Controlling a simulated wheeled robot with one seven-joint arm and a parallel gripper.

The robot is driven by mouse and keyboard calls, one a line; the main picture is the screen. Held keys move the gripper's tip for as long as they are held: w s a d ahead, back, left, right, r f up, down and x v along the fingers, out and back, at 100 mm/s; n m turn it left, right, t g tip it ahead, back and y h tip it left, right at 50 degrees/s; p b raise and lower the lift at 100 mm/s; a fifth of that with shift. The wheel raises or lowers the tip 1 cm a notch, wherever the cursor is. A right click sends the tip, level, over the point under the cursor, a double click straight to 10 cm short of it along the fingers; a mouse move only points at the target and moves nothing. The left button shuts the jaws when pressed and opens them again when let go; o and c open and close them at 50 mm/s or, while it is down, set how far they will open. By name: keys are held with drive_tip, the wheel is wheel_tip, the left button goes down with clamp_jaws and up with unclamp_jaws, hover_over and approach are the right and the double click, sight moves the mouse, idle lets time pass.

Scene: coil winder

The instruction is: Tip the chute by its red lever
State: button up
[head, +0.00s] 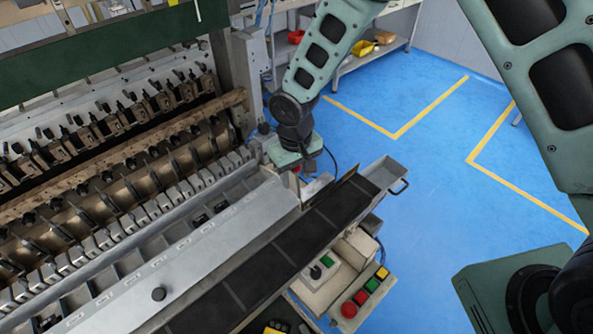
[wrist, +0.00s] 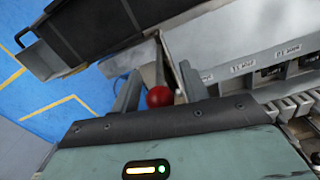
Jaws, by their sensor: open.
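The red lever ends in a round red knob (wrist: 159,96), which sits between the two fingers of my gripper (wrist: 160,88) in the wrist view. The fingers are open and I see a gap on each side of the knob. A thin rod runs from the knob toward the machine. In the head view my gripper (head: 308,182) is at the right end of a long grey sloping plate (head: 185,255), apparently the chute, and mostly hides the lever. The plate also shows in the wrist view (wrist: 230,45).
A dark conveyor tray (head: 290,245) with a grey end box runs along the front of the plate. A control box with coloured buttons (head: 362,290) stands below it. The coil machine (head: 110,190) fills the left.

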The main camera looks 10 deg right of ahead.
drive_tip(key=shift+f, duration=0.45)
clamp_jaws()
